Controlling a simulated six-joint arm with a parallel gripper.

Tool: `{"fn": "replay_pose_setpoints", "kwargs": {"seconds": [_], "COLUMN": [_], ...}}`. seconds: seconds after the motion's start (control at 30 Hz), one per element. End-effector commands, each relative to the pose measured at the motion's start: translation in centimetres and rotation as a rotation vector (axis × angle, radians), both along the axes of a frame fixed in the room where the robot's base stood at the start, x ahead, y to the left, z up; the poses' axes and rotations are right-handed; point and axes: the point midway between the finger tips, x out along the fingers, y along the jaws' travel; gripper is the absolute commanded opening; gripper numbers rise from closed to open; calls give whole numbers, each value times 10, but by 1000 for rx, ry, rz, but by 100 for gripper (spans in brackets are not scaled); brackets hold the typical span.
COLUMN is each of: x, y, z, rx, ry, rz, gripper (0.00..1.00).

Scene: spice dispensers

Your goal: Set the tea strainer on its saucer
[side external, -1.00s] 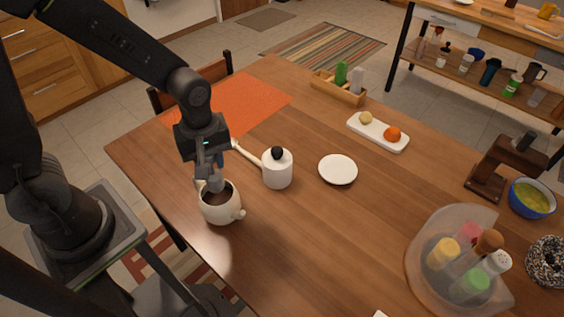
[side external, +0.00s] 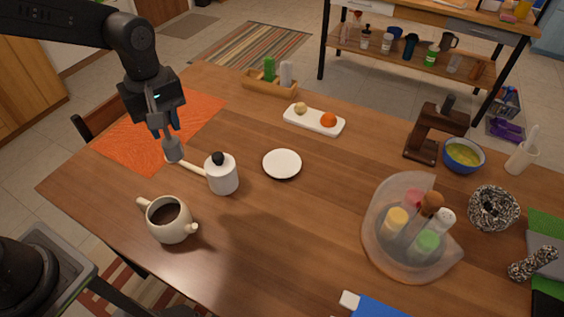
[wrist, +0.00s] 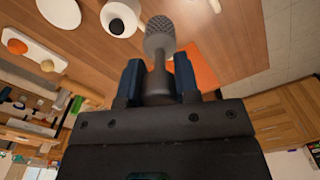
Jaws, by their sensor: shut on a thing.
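The tea strainer (side external: 173,150), a small grey mesh cup, is held in my gripper (side external: 164,131) and hangs above the table's left side. In the wrist view the strainer (wrist: 160,38) sticks out between the two blue-tipped fingers (wrist: 157,82), which are shut on it. The saucer (side external: 282,164), a flat white disc, lies empty on the table, right of my gripper. It also shows at the upper left of the wrist view (wrist: 60,11).
A white pot (side external: 222,178) with a black knob and a pale side handle stands between my gripper and the saucer. A white tray (side external: 313,124) with two round foods lies behind the saucer. A clear bin (side external: 375,238) of bottles stands right.

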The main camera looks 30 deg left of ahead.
Motion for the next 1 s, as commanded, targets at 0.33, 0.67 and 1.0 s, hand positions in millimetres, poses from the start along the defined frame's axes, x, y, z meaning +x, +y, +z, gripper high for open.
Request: {"fn": "replay_pose_setpoints", "kwargs": {"seconds": [0.33,0.67,1.0], "x": [110,187,205], "y": [-10,-15,-16], "z": [2,-12,-49], "rx": [0,0,1], "ry": [2,0,3], "rz": [-71,-133,-152], "gripper": [0,0,0]}}
